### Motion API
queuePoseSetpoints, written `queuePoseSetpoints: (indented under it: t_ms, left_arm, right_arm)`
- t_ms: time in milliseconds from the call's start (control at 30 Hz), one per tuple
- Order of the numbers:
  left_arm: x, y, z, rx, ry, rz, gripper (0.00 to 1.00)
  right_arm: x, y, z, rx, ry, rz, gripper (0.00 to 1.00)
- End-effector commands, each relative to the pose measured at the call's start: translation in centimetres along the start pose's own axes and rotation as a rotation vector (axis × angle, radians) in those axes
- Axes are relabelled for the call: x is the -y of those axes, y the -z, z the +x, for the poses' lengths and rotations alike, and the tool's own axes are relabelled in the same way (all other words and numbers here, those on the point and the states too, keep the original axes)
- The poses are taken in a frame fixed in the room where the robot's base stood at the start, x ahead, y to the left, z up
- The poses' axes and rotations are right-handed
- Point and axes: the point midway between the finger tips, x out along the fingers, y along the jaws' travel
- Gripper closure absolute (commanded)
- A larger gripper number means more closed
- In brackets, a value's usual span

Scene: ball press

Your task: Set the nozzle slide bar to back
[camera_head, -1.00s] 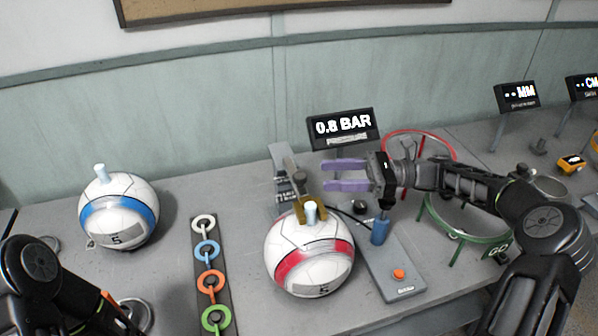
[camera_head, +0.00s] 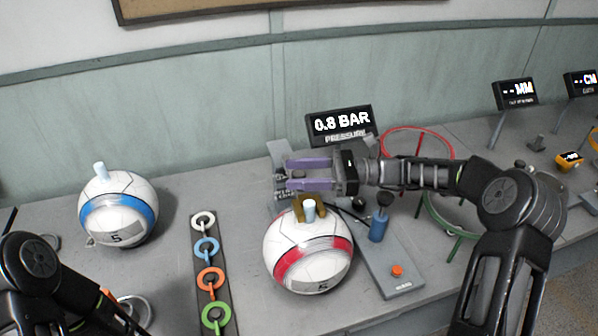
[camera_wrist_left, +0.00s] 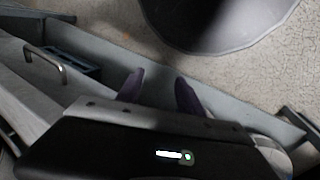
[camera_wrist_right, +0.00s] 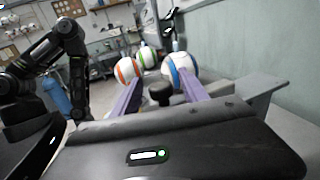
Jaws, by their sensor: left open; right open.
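The nozzle slide bar is a grey upright fixture (camera_head: 277,152) behind the red-banded ball. Its black knob (camera_wrist_right: 160,92) shows in the right wrist view between my purple fingers; in the head view it is largely hidden by them. My right gripper (camera_head: 288,174) is open, its fingers on either side of the knob and pointing left. I cannot tell whether they touch it. The red-banded ball (camera_head: 300,262) sits in front, a yellow-brown nozzle piece (camera_head: 297,209) at its top. My left gripper (camera_wrist_left: 158,90) is open and empty in the left wrist view, low near the bench.
A pressure display (camera_head: 341,124) reading 0.8 BAR stands behind my right gripper. A blue-banded ball (camera_head: 118,212) and a strip of coloured rings (camera_head: 208,251) lie to the left.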

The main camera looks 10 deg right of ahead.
Motion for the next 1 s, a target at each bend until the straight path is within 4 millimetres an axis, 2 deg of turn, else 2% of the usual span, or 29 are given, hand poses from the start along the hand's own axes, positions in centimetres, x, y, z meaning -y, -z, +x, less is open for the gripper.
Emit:
queuePoseSetpoints:
  t_ms: [233, 833, 1000]
  left_arm:
    - [0.00, 0.00, 0.01, 0.000, 0.000, 0.000, 0.56]
    - [0.01, 0.00, 0.01, 0.000, 0.000, 0.000, 0.56]
    - [0.00, 0.00, 0.01, 0.000, 0.000, 0.000, 0.56]
  right_arm:
    - [0.00, 0.03, 0.03, 0.000, 0.000, 0.001, 0.50]
    - [0.01, 0.01, 0.01, 0.000, 0.000, 0.001, 0.99]
    - [0.01, 0.00, 0.01, 0.000, 0.000, 0.001, 1.00]
